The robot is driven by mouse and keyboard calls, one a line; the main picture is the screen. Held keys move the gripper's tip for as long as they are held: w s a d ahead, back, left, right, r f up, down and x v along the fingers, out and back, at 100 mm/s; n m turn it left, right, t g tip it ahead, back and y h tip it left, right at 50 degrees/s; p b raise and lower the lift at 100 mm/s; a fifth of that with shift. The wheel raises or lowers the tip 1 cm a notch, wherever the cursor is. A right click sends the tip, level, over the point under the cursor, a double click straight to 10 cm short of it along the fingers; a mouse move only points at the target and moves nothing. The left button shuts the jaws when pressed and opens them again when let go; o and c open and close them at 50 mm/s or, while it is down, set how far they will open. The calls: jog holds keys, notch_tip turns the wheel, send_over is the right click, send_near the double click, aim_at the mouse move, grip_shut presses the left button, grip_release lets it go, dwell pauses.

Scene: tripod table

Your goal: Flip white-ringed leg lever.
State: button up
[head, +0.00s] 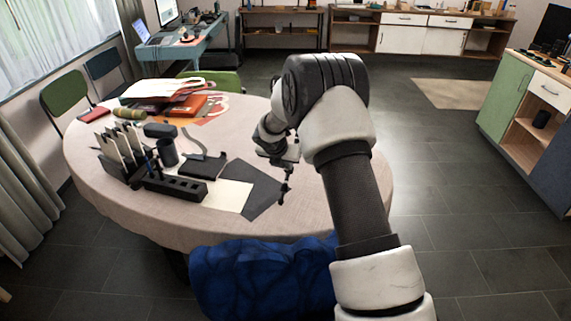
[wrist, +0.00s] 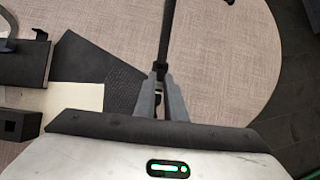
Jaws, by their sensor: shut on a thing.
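The black tripod (head: 285,190) is on the right part of the round table, mostly hidden behind my gripper and arm in the head view. In the wrist view a dark tripod leg (wrist: 167,35) runs from the top edge down to my gripper (wrist: 160,72). My gripper's two grey fingers are shut on this dark part. In the head view my gripper (head: 283,158) is low over the table. I cannot make out a white ring or the lever itself; the fingers hide the gripped spot.
The round table (head: 340,205) holds a dark grey sheet (head: 262,190), a cream sheet (head: 228,195), a black slotted block (head: 175,187) and an upright file rack (head: 118,160), all left of my gripper. A blue cushioned seat (head: 262,277) stands at the near edge.

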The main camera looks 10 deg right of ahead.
jog(key=shift+w+d+r+p, duration=0.25)
jog(key=shift+w+r+p, duration=0.2)
jog(key=shift+p, duration=0.6)
grip_shut()
jog(key=shift+o, duration=1)
grip_release()
jog(key=shift+p+v, duration=1.3)
jog(key=shift+v, duration=1.65)
